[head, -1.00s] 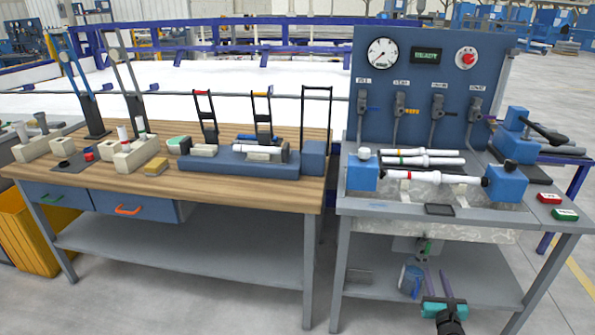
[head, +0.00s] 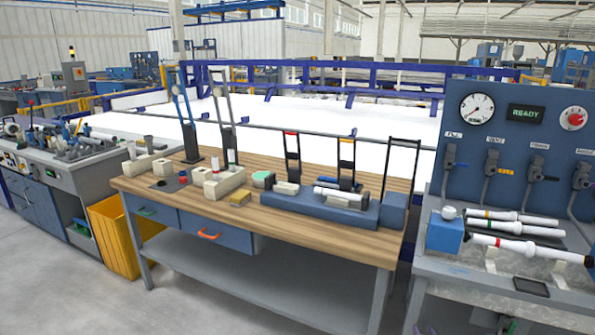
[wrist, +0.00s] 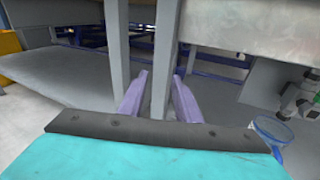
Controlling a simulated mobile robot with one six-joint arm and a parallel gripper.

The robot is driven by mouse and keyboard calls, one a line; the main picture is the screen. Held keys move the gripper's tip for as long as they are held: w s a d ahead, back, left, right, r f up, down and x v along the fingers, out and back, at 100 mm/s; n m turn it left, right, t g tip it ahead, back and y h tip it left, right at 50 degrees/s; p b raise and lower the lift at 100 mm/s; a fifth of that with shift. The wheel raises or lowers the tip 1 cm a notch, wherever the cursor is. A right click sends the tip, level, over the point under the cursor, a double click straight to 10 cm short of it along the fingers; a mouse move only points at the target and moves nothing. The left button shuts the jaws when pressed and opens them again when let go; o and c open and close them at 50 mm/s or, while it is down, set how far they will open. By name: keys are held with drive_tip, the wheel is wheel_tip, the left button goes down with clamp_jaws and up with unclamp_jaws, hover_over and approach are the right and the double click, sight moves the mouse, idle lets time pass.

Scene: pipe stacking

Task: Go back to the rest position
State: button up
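My gripper (wrist: 158,98) shows in the wrist view with two purple fingers apart and nothing between them. Grey bench legs (wrist: 166,50) stand beyond the fingers. The gripper is out of the head view. In the head view, a white pipe with a red band (head: 516,247) lies at the front of the test bench, one end at a blue block (head: 444,233). Two more white pipes (head: 514,217) lie behind it. Another white pipe (head: 340,193) lies on the long blue fixture (head: 310,205) on the wooden table.
The wooden table (head: 330,235) has block holders (head: 222,184) and a lower shelf (head: 260,275). A yellow bin (head: 118,225) stands at its left, beside another workbench (head: 60,165). Floor is open at front left.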

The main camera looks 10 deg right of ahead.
drive_tip(key=a+f+m+g+y+p, duration=0.1)
drive_tip(key=a+f+m+g, duration=0.25)
drive_tip(key=a+f, duration=0.4)
drive_tip(key=a+f+m+g+p, duration=0.25)
drive_tip(key=a+f+m, duration=0.2)
drive_tip(key=a, duration=0.65)
drive_tip(key=s+a+f+m+g, duration=0.6)
drive_tip(key=s+a+f+m, duration=0.15)
drive_tip(key=s+f, duration=0.25)
drive_tip(key=s+a+m+g+y, duration=0.2)
drive_tip(key=s+a+m+g, duration=0.2)
drive_tip(key=s+m+g, duration=0.6)
drive_tip(key=s+m, duration=0.8)
drive_tip(key=s, duration=0.4)
drive_tip(key=shift+a, duration=0.15)
drive_tip(key=shift+f, duration=0.1)
